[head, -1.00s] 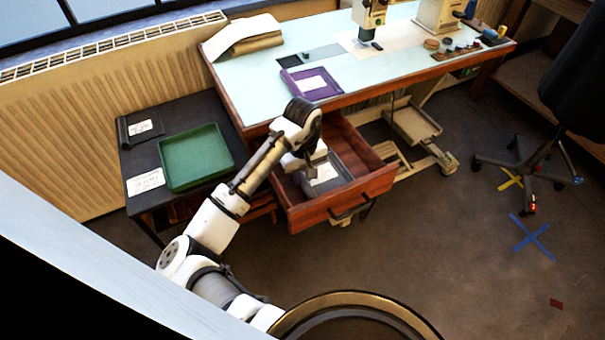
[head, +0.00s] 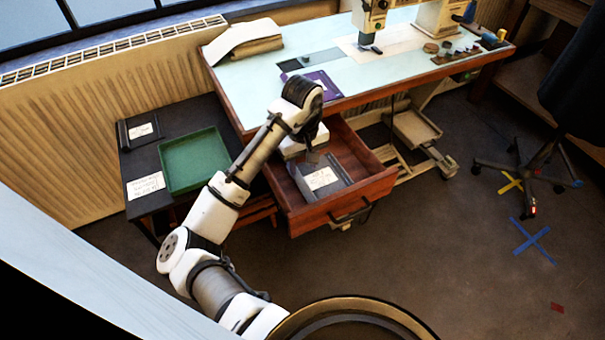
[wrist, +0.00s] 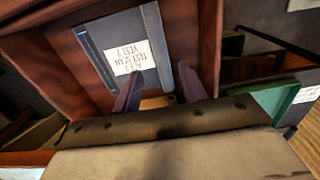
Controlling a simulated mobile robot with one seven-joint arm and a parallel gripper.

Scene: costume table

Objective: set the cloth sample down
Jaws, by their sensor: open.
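The cloth sample (head: 334,165) is a flat grey piece with a white label, lying in the open wooden drawer (head: 345,213). In the wrist view the sample (wrist: 106,37) shows its label reading along the lines of "Act 2, test seam, vest 7", with a lighter grey band at its right edge. My gripper (head: 312,155) is above the drawer, near the sample's upper left end in the head view. In the wrist view its two fingers (wrist: 160,72) are apart with nothing between them. The sample appears free of the fingers.
A green tray (head: 168,156) and another labelled dark piece (head: 126,136) sit on a low black table. A purple tray (head: 330,87) on the pale worktop is partly hidden by my arm. The drawer's walls stand around the sample. Open floor lies in front.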

